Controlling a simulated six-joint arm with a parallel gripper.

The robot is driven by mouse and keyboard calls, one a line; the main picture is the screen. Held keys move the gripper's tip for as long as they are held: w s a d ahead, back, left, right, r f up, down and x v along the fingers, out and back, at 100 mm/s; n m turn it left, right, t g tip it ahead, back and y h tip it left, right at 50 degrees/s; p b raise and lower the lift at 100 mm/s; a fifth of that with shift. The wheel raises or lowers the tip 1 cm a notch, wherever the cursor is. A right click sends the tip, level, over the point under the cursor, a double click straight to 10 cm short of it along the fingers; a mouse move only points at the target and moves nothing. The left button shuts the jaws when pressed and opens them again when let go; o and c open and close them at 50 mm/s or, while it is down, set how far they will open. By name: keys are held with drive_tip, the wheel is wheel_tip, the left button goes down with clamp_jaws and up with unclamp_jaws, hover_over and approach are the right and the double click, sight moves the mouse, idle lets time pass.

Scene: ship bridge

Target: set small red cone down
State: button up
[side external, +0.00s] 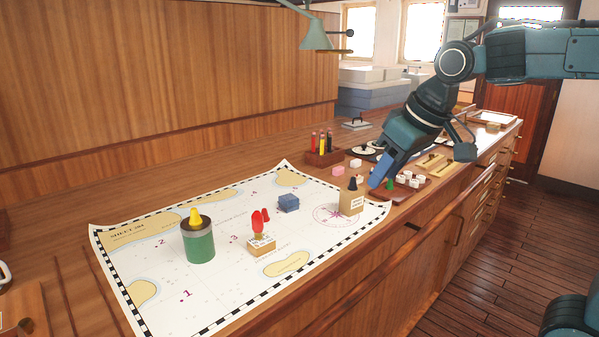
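In the side view a small red shape (257,220), perhaps the red cone, stands on top of a small yellowish piece on a light wooden block (261,245) on the chart. A smaller red bit shows beside its top. My gripper (377,182) points down and left near the chart's right end, well away from the red shape. Its blue finger is seen side-on, so its opening and anything between the fingers are hidden. A green cone (390,185) is close beside the fingertip.
The chart (210,285) also carries a green cylinder (199,246) topped by a yellow cone (195,216), a blue block (288,203) and a tan box (351,203) topped by a dark cone (353,184). A pencil holder (325,157) and a tray of small pieces lie behind.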

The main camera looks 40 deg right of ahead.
drive_tip(key=s+f, duration=0.3)
drive_tip(key=s, duration=0.4)
drive_tip(key=s+f, duration=0.3)
drive_tip(key=s, duration=0.4)
drive_tip(key=shift+s, duration=0.2)
drive_tip(key=shift+f, duration=0.1)
idle(0.5)
